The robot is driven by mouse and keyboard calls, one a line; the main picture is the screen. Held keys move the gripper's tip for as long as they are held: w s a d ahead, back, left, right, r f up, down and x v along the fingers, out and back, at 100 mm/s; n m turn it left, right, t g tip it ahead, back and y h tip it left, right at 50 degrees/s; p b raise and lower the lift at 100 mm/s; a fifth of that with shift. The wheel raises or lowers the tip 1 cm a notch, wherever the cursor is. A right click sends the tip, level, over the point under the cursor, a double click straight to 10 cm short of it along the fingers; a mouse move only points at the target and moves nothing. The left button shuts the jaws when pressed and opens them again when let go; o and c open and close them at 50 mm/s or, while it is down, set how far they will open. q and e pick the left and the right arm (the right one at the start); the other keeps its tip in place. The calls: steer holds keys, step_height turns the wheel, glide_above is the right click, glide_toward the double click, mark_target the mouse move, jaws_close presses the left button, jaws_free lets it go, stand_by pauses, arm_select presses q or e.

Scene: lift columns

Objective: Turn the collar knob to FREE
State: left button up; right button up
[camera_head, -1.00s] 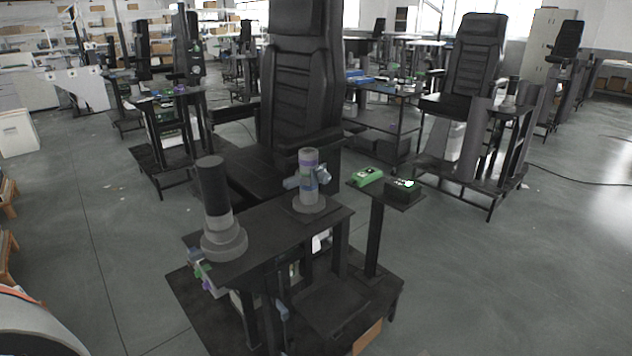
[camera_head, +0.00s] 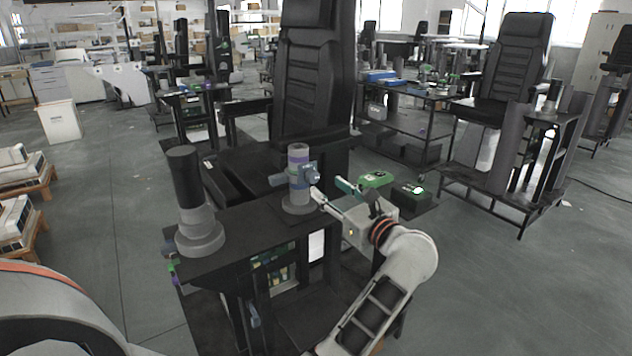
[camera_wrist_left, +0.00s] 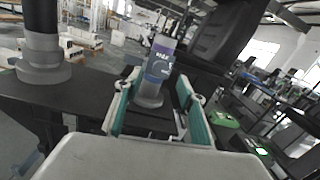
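The lift column (camera_head: 298,157) with a purple band stands on a round grey foot on the black table. Its blue-grey collar knob (camera_head: 309,174) sticks out at the side, and the collar also shows in the left wrist view (camera_wrist_left: 157,68). Small lettering on it is too small to read surely. My left gripper (camera_head: 328,188) is open and empty just right of the column, fingers pointing at it. In the left wrist view its teal-padded fingers (camera_wrist_left: 157,86) stand to either side of the column, which appears beyond the tips; contact cannot be told. My right gripper is not in view.
A taller black column (camera_head: 185,180) on a grey foot stands at the left of the black table (camera_head: 245,228). A green device (camera_head: 376,179) and a black box (camera_head: 410,194) with a green light sit right of my gripper. A black chair (camera_head: 310,75) stands behind.

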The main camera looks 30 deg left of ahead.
mark_target(314, 178)
arm_select(q)
steer(key=shift+n, duration=0.3)
steer(key=x, duration=0.7)
steer(key=shift+w+a+f+p, duration=0.25)
steer(key=shift+a+p, duration=0.05)
steer(key=shift+a, duration=0.05)
steer(key=c, duration=1.1)
